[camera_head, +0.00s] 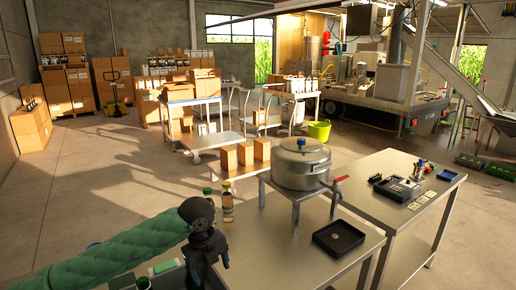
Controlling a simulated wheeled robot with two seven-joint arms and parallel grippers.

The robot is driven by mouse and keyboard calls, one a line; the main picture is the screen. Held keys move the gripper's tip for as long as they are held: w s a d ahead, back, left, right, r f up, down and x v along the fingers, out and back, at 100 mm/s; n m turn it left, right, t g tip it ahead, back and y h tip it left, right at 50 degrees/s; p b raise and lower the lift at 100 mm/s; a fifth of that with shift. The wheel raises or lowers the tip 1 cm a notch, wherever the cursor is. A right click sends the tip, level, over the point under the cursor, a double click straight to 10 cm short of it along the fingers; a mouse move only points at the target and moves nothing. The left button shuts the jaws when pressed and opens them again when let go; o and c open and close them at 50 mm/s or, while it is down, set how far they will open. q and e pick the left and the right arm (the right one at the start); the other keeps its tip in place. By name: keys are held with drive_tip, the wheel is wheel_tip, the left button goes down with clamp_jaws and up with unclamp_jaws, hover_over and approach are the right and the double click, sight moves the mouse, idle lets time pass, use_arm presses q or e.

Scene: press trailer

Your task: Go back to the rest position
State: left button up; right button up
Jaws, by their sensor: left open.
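My left arm comes in from the lower left in a green padded sleeve. It ends in my black left gripper (217,260), which points down over the near left part of the steel table (281,251). The gripper is open, and I see nothing held in it. A bottle with a dark label (227,202) stands just behind and to the right of the gripper's wrist. A second bottle with a green cap (207,192) is partly hidden behind the wrist. My right gripper is not in view.
A steel pot (301,165) with a red-handled tap sits on a stand at the table's back. A black tray (338,237) lies at the right. A green item (165,266) lies left of the gripper. Another table (399,192) stands right. Concrete floor is open at left.

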use_arm(q)
drive_tip(key=s+d+f+n+t+h, duration=0.25)
drive_tip(key=s+d+f+n, duration=0.45)
drive_tip(key=s+f+n, duration=0.45)
drive_tip(key=s+a+f+n+y, duration=0.2)
drive_tip(key=s+a+f+n, duration=0.3)
drive_tip(key=s+a+n, duration=0.4)
drive_tip(key=s+a+f+n+y, duration=0.1)
drive_tip(key=s+a+f+n, duration=0.5)
drive_tip(key=s, duration=0.5)
drive_tip(key=s+f+b+x, duration=0.1)
drive_tip(key=s+x, duration=0.2)
drive_tip(key=x, duration=1.1)
drive_tip(key=s+f+b+x, duration=0.1)
drive_tip(key=s+b+x, duration=0.15)
drive_tip(key=x, duration=1.15)
drive_tip(key=s+f, duration=0.4)
drive_tip(key=f, duration=0.7)
drive_tip(key=s+f+g, duration=0.1)
drive_tip(key=s+f, duration=0.3)
drive_tip(key=f, duration=0.8)
drive_tip(key=shift+d+f+b, duration=0.15)
drive_tip(key=shift+d+b, duration=0.2)
drive_tip(key=shift+b, duration=0.05)
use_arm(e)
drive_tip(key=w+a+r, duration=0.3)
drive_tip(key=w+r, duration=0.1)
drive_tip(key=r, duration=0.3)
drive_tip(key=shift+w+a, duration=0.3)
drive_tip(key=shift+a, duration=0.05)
